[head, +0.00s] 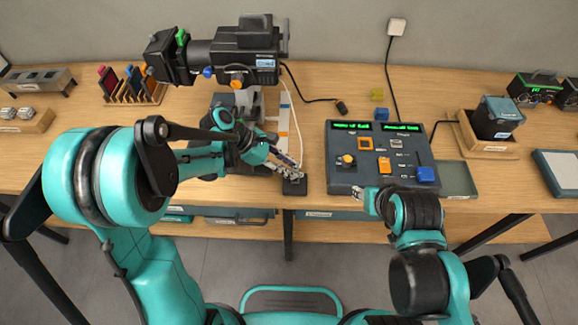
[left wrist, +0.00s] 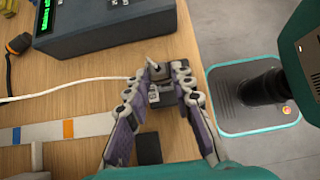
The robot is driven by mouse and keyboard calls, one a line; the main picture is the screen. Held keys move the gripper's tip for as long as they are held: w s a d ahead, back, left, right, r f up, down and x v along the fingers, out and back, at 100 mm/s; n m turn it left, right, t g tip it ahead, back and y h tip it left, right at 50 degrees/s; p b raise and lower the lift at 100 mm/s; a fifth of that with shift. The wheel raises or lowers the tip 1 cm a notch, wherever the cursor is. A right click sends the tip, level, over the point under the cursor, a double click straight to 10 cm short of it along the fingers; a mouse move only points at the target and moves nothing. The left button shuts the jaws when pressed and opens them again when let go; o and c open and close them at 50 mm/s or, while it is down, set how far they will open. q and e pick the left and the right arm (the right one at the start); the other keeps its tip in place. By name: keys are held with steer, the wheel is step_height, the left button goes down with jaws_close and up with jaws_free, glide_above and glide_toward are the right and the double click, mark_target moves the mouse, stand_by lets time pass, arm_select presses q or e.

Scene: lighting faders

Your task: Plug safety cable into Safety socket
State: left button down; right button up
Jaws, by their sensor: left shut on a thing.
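The white safety cable (head: 290,100) runs from the camera-like lamp stand toward the front of the table in the head view. In the left wrist view the white cable (left wrist: 60,88) comes in from the left to my fingertips. My left gripper (head: 290,170) is shut on the cable's plug, which the fingers mostly hide. In the left wrist view this gripper (left wrist: 160,76) is right at a small dark socket block (head: 295,187) near the table's front edge. I cannot tell whether the plug is seated in it. My right gripper (head: 370,198) is by the console's front edge; its fingers are unclear.
The fader console (head: 345,180) with green displays stands just right of the block. A black cable's plug (head: 342,107) and a yellow cube (head: 377,94) lie behind it. The large lamp (head: 245,55) stands at the back left. A taped strip (left wrist: 40,132) lies beside my left fingers.

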arm_select(q)
steer(key=shift+f+b, duration=0.9)
steer(key=shift+b, duration=0.05)
stand_by(1.0)
stand_by(0.5)
steer(key=c, duration=1.2)
jaws_free()
steer(key=v, duration=1.2)
